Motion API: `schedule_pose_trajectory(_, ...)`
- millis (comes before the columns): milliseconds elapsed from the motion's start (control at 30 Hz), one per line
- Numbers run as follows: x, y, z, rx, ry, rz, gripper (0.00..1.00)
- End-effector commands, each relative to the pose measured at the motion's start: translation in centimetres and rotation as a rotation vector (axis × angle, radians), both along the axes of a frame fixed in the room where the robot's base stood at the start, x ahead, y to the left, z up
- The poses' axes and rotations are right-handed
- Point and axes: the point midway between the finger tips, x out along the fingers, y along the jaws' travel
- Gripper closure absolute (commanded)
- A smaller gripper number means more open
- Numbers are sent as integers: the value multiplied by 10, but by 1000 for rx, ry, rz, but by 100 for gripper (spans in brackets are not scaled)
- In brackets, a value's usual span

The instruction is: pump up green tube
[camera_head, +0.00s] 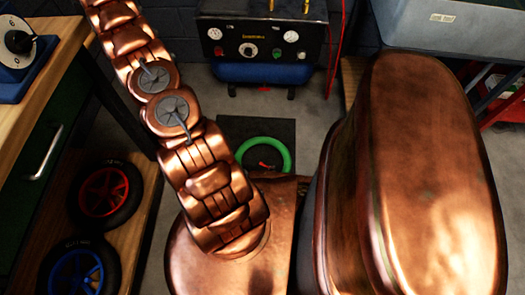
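The green tube (265,151) lies on a dark mat (270,128) on the floor, partly hidden behind my copper-coloured arm and body. A small red piece, perhaps a hose end or valve fitting, shows inside its ring. Behind the mat stands a compressor (262,48) with a dark panel, dials, knobs and a blue tank below. A red hose hangs at its right side. My arm rises from my base and leaves the picture at the top left. My gripper is not in view.
A wooden bench (55,60) with a drawer stands at the left. A red-hubbed wheel (104,191) and a blue-hubbed wheel (78,272) lie on its lower shelf. A grey basin (450,28) stands at the back right. Some floor is clear around the mat.

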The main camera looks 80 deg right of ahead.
Motion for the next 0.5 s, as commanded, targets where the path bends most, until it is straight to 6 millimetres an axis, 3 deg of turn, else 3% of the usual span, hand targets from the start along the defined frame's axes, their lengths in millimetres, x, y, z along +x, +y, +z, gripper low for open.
schedule_pose_trajectory(33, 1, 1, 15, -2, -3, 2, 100)
schedule_pose_trajectory(500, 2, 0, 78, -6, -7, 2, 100)
